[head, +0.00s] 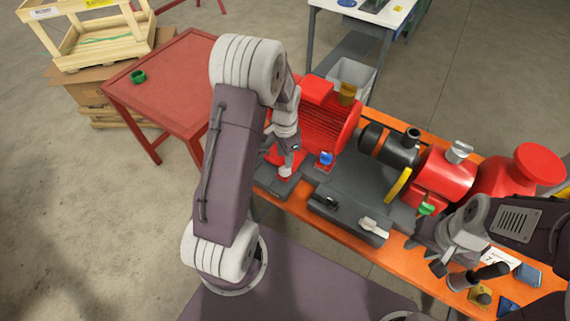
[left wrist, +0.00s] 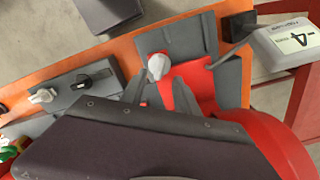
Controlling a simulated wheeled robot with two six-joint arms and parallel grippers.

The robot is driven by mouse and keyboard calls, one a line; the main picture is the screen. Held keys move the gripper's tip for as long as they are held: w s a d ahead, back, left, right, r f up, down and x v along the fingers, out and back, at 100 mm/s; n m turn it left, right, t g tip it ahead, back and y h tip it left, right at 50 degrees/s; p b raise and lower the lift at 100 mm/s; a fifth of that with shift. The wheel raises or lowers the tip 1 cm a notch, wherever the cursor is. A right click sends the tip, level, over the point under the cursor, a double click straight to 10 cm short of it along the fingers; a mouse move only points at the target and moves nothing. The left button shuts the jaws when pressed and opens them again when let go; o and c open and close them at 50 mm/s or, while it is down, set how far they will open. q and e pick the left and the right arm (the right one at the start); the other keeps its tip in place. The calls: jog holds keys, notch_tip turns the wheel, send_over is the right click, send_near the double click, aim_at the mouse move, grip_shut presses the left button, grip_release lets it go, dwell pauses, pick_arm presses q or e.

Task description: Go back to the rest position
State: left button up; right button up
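My left arm reaches up through the middle of the head view. Its gripper (head: 291,160) hangs by the red motor (head: 325,118), over a dark grey plate holding a pale knob (head: 285,172). In the left wrist view the left gripper's fingers (left wrist: 160,95) stand apart with nothing seen held between them. The pale knob (left wrist: 158,66) shows just past the fingertips; I cannot tell whether they touch it. My right gripper (head: 466,268) is at the lower right, over the orange skid's edge. Dark cylindrical parts overlap its fingers, so its opening is unclear.
The orange skid (head: 288,203) carries a black coupling (head: 391,143), a red pump (head: 446,177) and a grey box with a black and a white switch (head: 372,224). Floor at far left is clear.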

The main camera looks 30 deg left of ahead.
pick_arm(q)
notch_tip(320, 180, up, 4)
jog(key=shift+f, duration=0.2)
jog(key=shift+d, duration=0.1)
